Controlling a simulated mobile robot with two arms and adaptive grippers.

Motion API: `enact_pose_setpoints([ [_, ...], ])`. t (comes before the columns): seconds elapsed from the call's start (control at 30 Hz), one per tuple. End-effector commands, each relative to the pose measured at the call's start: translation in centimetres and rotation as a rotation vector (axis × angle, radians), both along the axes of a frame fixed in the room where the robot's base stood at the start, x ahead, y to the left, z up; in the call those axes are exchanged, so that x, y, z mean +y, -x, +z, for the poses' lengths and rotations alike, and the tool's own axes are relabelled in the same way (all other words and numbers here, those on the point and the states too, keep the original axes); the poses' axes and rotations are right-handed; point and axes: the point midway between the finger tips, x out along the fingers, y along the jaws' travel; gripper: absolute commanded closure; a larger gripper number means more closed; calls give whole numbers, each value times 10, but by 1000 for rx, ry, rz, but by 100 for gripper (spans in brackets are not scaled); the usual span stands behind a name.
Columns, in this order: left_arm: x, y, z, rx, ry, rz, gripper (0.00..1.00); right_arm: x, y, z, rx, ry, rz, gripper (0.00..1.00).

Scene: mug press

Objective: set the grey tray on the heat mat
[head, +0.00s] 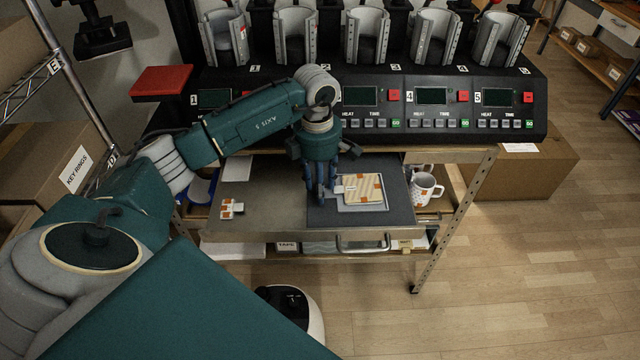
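The grey tray (378,207) lies flat on the dark right-hand part of the pull-out worktop. A cream and orange striped sheet (365,188) lies in it. My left gripper (326,198) points down at the tray's left edge. Its fingers overlap that edge in the head view, so I cannot tell whether they are shut on it. A flat red square pad (161,80) sits left of the press bank; a dark mat (400,210) lies under the tray. I cannot tell for sure which is the heat mat. My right gripper is out of view.
The press bank (375,97) stands behind the worktop. White mugs (427,189) stand at the right on the lower shelf. Small orange-marked cards (231,208) lie on the worktop's left part. A shelf rack with boxes (75,170) is at the left.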

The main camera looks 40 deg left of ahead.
Motion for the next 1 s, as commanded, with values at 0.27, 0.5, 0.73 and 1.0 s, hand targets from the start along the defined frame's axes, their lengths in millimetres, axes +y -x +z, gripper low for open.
enact_pose_setpoints([
  [0.27, 0, 0, 4, 1, 0, 0, 62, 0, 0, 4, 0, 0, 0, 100],
  [0.5, 2, -2, 38, -8, -1, 0, 62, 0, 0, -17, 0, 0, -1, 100],
  [0.73, 3, -2, 89, -6, 0, 0, 62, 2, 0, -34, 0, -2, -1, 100],
  [1.0, 4, 0, 121, -1, -1, 0, 62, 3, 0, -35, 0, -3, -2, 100],
])
